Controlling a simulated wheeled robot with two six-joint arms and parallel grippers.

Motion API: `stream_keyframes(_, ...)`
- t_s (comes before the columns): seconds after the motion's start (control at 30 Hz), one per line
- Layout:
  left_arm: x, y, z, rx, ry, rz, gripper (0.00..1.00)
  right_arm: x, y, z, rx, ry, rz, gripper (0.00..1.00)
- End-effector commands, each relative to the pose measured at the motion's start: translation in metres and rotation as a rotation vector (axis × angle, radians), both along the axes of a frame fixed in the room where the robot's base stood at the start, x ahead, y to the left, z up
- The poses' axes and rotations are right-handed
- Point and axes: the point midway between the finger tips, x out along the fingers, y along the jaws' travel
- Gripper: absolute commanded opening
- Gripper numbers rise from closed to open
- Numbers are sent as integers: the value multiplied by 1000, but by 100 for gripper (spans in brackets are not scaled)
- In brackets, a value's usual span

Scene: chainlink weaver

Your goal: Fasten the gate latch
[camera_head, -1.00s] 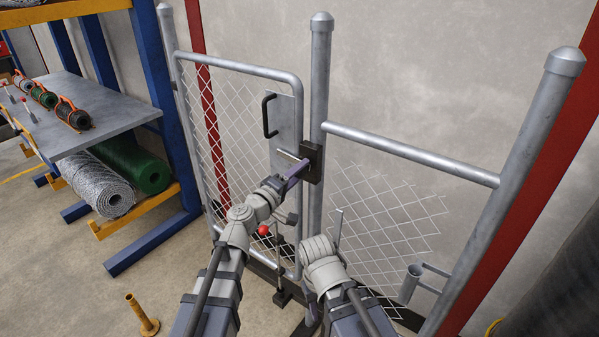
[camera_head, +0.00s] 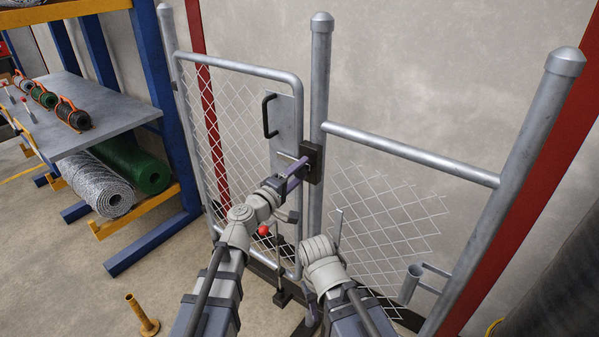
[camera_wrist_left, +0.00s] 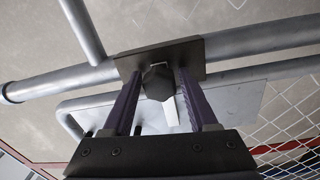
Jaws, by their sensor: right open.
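The gate (camera_head: 240,68) is a grey tube frame with chain-link mesh, standing beside a round post (camera_head: 320,80). A metal plate with a black pull handle (camera_head: 269,115) is on its right side. The latch's black plate (camera_head: 316,152) is on the post, with a short silver bar at its left. My left gripper (camera_head: 302,170) is at this plate. In the left wrist view, its purple fingers stand apart on either side of a dark knob (camera_wrist_left: 158,82), with gaps visible. A pale lever shows below the knob. My right arm is low, right of the gate; its wrist hides the right fingers.
A blue-framed rack at left holds a shelf (camera_head: 70,120) with small coils, and mesh rolls (camera_head: 105,187) below. A brass-coloured stand (camera_head: 143,316) is on the floor. A rail (camera_head: 410,153) and loose mesh panel lie right of the post. The floor between rack and gate is mostly clear.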

Motion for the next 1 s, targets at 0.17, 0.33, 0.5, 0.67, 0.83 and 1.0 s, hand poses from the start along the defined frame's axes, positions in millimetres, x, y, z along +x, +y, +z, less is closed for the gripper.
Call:
stream_keyframes(0.17, 0, 0, 0, 2, -1, 0, 74, 0, 0, 0, 0, 0, 0, 42)
stream_keyframes(0.33, 0, 0, 0, 3, -1, 0, 74, 0, 0, 0, 0, 0, 0, 42)
stream_keyframes(0.5, -6, 4, 0, 3, -1, 1, 74, 0, 0, 0, 0, 0, 0, 42)
stream_keyframes(0.67, -21, 14, -1, 3, -1, 1, 74, 0, 0, -1, 0, 0, 0, 42)
stream_keyframes(0.83, -44, 31, -3, 3, -1, 2, 74, 0, 0, -3, 0, 0, 0, 42)
stream_keyframes(1.0, -62, 44, -4, 3, -1, 1, 74, 0, 0, -3, 0, 0, 0, 42)
